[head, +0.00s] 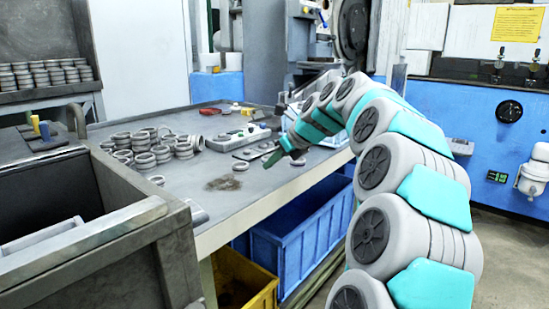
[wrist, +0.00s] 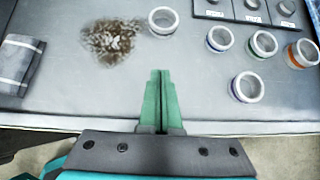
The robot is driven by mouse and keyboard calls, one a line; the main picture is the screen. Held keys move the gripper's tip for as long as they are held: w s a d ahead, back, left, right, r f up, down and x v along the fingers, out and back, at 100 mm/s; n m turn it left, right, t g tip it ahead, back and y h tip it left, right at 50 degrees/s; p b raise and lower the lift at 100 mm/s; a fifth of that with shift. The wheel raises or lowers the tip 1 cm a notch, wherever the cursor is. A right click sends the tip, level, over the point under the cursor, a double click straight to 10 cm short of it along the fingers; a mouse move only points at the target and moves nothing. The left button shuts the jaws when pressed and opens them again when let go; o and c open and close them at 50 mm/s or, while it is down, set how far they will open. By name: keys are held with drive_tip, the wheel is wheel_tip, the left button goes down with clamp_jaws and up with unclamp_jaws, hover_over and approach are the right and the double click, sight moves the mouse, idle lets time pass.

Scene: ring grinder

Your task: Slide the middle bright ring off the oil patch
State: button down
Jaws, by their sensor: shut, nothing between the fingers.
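The oil patch (head: 223,184) is a dark brown stain on the grey bench top; it shows at upper left in the wrist view (wrist: 110,42). A bright metal ring (head: 240,166) lies flat just beside the patch. In the wrist view this ring (wrist: 163,21) is right of the stain, close to its edge, with no clear overlap. My gripper (head: 270,162) is shut and empty, to the right of the ring in the head view. In the wrist view its green fingertips (wrist: 160,73) point towards the ring, with bare bench between.
Several rings, one (wrist: 247,86) with a blue band, lie to the right in the wrist view, before a dark tray (wrist: 245,12). Many rings (head: 150,148) are stacked left of the patch. A metal block (wrist: 20,62) lies far left. The bench's front edge (wrist: 60,121) is near my gripper.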

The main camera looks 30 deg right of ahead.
sight(246, 171)
drive_tip(key=x, duration=0.5)
drive_tip(key=shift+a+f, duration=0.1)
drive_tip(key=shift+w+a, duration=0.15)
drive_tip(key=shift+w, duration=0.45)
drive_tip(key=shift+w+a, duration=0.15)
drive_tip(key=shift+w, duration=0.4)
drive_tip(key=shift+w+a, duration=0.25)
drive_tip(key=shift+w, duration=0.45)
drive_tip(key=shift+r, duration=0.25)
